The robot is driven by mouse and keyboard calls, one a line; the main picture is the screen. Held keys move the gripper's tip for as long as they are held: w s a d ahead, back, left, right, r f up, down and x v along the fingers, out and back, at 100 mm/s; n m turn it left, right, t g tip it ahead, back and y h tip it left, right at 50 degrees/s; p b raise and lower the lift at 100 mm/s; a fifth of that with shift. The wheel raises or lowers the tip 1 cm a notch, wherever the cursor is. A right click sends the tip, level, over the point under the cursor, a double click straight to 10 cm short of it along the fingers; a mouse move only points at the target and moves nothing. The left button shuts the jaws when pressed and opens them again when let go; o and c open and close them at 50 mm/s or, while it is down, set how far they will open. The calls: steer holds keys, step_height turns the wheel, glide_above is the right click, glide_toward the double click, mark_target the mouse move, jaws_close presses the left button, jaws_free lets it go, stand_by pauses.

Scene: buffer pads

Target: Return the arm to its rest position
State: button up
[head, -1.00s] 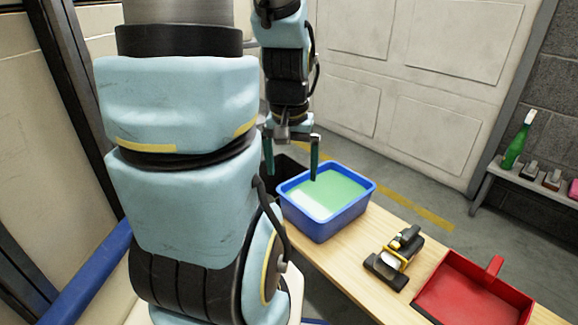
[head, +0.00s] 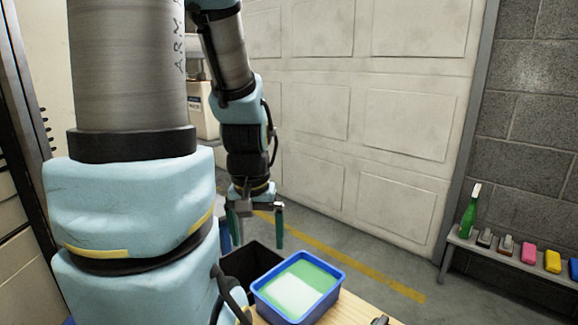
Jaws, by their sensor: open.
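My gripper (head: 257,236) hangs from my arm in the head view, pointing down. Its two dark green fingers are apart with nothing between them. It is above and behind the blue tub (head: 327,309), near the black bin (head: 237,265). The tub holds green and whitish contents. My arm's large light-blue links fill the left of the view and hide what is behind them.
A wooden table (head: 365,310) carries the tub at the bottom edge. A shelf (head: 470,246) at right holds a green bottle (head: 469,213), a pink block (head: 528,253) and a yellow block (head: 552,261). A panelled door (head: 330,110) stands behind, with open floor before it.

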step_height(320, 180, up, 18)
steer(key=p, duration=1.5)
steer(key=shift+f, duration=0.15)
steer(key=shift+f, duration=0.1)
